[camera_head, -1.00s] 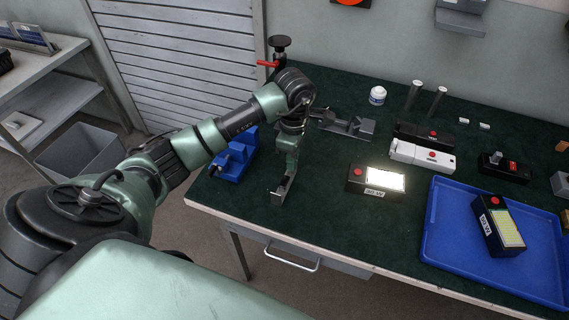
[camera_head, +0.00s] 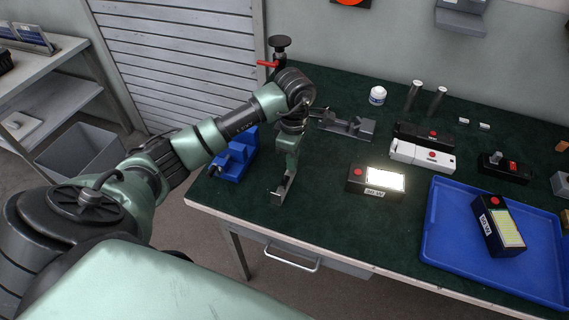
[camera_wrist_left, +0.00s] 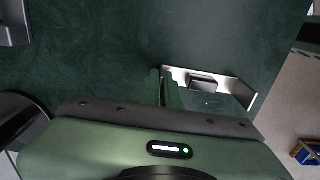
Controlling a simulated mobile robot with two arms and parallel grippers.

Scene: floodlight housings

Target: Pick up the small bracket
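The small bracket (camera_head: 278,197) is a bent piece of bright metal. It shows at the lower end of my left gripper (camera_head: 287,174), near the front left of the green bench top. In the left wrist view the bracket (camera_wrist_left: 228,86) reaches to the right from the fingers (camera_wrist_left: 165,88), toward the bench edge. The two fingers are close together, with one end of the bracket between them. I cannot tell whether the bracket touches the bench. My right gripper is not in view.
A blue fixture (camera_head: 235,156) stands just left of the gripper, and a grey fixture (camera_head: 347,126) lies behind it. A lit lamp (camera_head: 360,188) is to the right. A blue tray (camera_head: 450,235) holding another lamp (camera_head: 498,226) is further right. The bench around the gripper's right is clear.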

